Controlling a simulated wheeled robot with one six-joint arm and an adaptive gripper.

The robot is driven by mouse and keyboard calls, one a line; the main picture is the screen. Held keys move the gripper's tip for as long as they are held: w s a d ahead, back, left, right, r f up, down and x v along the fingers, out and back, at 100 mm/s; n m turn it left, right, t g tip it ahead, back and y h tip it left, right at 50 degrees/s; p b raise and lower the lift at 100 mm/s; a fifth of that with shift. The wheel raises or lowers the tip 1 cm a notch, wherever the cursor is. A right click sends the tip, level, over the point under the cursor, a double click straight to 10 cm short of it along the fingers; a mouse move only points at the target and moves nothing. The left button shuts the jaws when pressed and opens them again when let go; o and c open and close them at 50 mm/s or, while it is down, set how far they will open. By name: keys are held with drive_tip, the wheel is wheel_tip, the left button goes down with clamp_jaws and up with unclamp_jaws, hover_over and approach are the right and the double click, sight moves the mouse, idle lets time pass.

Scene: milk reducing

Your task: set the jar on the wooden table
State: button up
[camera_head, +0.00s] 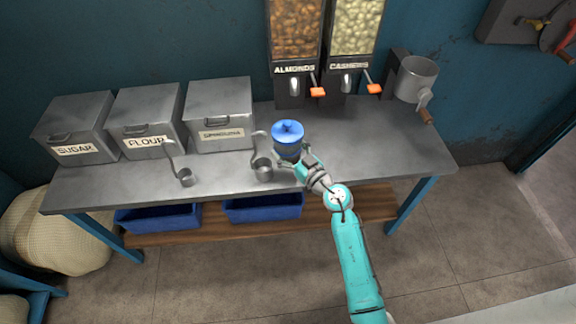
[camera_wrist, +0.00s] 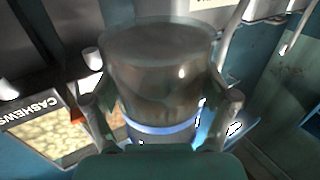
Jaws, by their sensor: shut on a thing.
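My gripper (camera_head: 293,160) is shut on the jar from the front. In the wrist view the jar (camera_wrist: 158,75) looks like dark, see-through glass with a blue band, with a finger on either side of it. I cannot tell whether the jar's base touches the metal top or is slightly above it. No separate wooden table is clearly in view; the only wood I see is the lower shelf (camera_head: 340,209) of this table.
Two metal cups with hooked handles (camera_head: 263,172) (camera_head: 185,178) stand left of the jar. Metal bins labelled sugar, flour and a third name (camera_head: 218,115) line the back left. Almond and cashew dispensers (camera_head: 352,30) stand behind.

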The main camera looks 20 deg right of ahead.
drive_tip(key=shift+f, duration=4.4)
drive_tip(key=shift+f, duration=0.15)
drive_tip(key=o, duration=1.2)
drive_tip(key=v, duration=1.2)
